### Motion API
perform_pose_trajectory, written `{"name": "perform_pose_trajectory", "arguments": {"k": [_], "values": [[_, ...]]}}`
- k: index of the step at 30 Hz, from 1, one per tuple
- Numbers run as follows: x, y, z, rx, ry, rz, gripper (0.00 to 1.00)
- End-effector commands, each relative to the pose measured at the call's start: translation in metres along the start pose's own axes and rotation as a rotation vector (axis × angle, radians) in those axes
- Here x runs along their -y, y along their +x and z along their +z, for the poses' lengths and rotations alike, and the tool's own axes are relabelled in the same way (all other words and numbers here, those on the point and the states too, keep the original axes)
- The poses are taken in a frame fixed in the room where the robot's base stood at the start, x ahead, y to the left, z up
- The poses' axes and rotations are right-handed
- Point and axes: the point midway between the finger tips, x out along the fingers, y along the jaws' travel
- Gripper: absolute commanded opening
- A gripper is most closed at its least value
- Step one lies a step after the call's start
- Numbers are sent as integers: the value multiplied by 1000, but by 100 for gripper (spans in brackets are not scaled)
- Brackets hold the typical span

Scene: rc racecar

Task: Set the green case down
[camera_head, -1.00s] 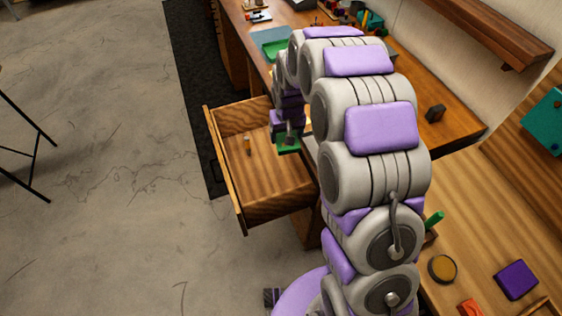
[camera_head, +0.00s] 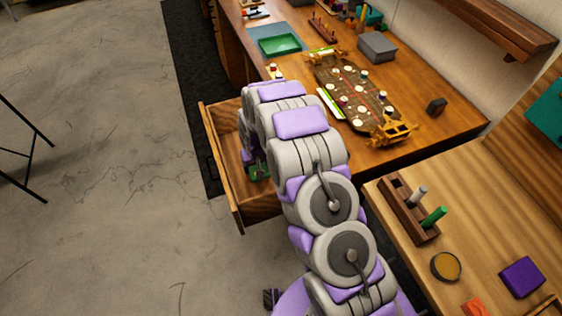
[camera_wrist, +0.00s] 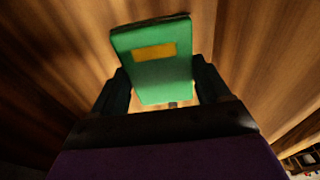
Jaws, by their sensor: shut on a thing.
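The green case (camera_wrist: 155,75) has a yellow label and sits between the two dark fingers of my gripper (camera_wrist: 160,95) in the wrist view. My gripper is shut on it. In the head view the green case (camera_head: 258,170) shows only in part, low beside my arm, inside the outline of the open drawer (camera_head: 238,200). My arm hides most of my gripper and much of the drawer there. Wood surrounds the case in the wrist view. I cannot tell whether the case touches the drawer floor.
The workbench (camera_head: 300,105) holds a car chassis (camera_head: 355,95), a green tray (camera_head: 280,44) and a grey box (camera_head: 378,46). A nearer bench on the right holds a wooden rack (camera_head: 408,208), a round tin (camera_head: 446,266) and a purple box (camera_head: 521,277).

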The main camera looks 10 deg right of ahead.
Motion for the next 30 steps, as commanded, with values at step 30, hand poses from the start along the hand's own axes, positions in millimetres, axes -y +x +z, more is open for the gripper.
{"name": "perform_pose_trajectory", "arguments": {"k": [30], "values": [[1,101,15,-1,-2,2,43]]}}
